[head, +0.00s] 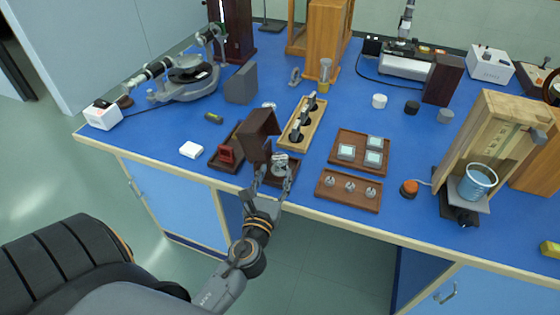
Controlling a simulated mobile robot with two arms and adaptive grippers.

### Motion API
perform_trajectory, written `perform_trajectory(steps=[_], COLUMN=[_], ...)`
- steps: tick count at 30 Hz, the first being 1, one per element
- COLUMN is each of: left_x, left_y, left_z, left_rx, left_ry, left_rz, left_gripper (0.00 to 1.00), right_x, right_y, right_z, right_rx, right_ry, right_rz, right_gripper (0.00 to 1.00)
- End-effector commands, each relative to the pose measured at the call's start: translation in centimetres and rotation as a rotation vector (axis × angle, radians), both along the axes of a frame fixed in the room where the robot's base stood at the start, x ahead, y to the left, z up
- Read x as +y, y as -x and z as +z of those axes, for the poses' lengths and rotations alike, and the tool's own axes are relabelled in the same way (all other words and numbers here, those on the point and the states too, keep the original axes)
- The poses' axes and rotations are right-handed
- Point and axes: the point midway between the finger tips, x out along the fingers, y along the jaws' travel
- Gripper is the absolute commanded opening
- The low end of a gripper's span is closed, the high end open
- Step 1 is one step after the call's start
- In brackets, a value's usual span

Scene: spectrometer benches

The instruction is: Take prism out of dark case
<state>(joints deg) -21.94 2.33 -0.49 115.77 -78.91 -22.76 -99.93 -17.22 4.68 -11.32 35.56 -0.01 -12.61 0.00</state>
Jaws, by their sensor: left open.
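A dark brown case stands near the front edge of the blue bench, its lid (262,129) raised and its low base (289,182) partly hidden by my left gripper. A small pale, glassy piece (280,160) shows at the case by the fingertips; it looks like the prism, but its outline is too small to be sure. My left gripper (275,176) is open, its fingers spread over the front of the case on either side of that piece. Whether the fingers touch it, I cannot tell. My right gripper is not in view.
Left of the case is a brown tray with a red block (226,154). A wooden rack (291,146) stands behind. Trays with glass squares (345,169) and small round pieces (331,193) lie right. A white block (191,150) is farther left, with bare bench around it.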

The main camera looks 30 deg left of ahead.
Motion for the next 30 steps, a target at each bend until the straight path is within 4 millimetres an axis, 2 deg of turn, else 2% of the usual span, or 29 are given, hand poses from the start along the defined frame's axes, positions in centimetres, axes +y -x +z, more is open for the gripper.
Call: perform_trajectory(steps=[6,9,17,19,23,24,30], left_x=[1.3,1.7,1.8,1.8,1.8,1.8,1.8], left_y=[-3.1,-4.0,-4.3,-4.3,-4.3,-4.3,-4.3], left_z=[0.2,0.1,-0.1,-0.1,-0.1,0.0,0.0], left_rx=[-0.002,-0.001,0.000,0.000,0.000,-0.001,0.000], left_ry=[0.000,0.001,0.001,0.001,0.001,0.001,0.001], left_rz=[0.001,0.000,0.000,0.000,0.000,0.000,0.000], left_gripper=[0.50,0.50,0.50,0.40,0.14,0.10,0.10], right_x=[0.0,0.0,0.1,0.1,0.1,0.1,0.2], right_y=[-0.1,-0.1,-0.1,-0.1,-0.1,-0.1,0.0], right_z=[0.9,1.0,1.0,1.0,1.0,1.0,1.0], right_rx=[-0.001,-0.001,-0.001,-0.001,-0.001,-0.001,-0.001], right_ry=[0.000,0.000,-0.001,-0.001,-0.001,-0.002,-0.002], right_rz=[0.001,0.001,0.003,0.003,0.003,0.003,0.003], right_gripper=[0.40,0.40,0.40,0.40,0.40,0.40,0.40])
